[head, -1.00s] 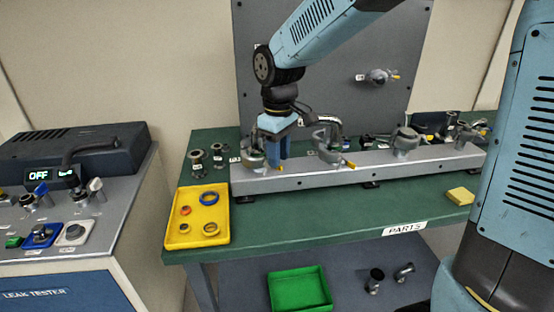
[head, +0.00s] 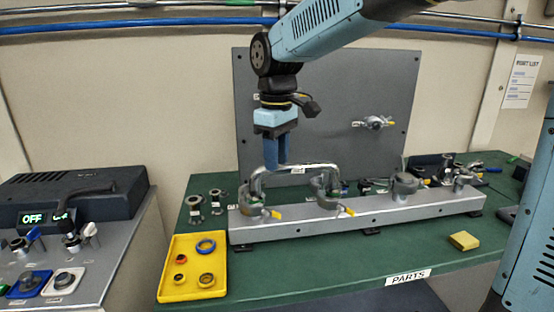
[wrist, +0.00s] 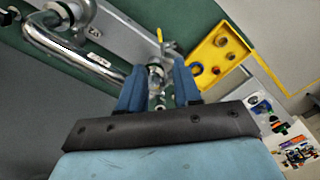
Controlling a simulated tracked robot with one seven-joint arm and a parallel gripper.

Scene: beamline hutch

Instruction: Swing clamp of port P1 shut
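The leftmost port on the metal rail carries a grey ring clamp (head: 252,206) with a yellow-tipped lever (head: 275,213); its port label is not readable. The clamp's swing position is too small to tell. A bent silver pipe (head: 262,174) joins this port and the second port, whose clamp (head: 328,202) also has a yellow tip. My gripper (head: 283,163) hangs above the rail, just right of the leftmost port, pointing down and clear of its clamp. In the wrist view, my gripper (wrist: 158,88) has its blue fingers apart, with a port fitting (wrist: 156,72) seen beyond the gap.
The grey rail (head: 370,211) stands on the green bench (head: 350,259). A yellow tray (head: 171,273) with several rings sits front left, and a yellow block (head: 464,241) front right. A grey panel (head: 345,95) rises behind. The leak tester (head: 75,195) reads OFF at left.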

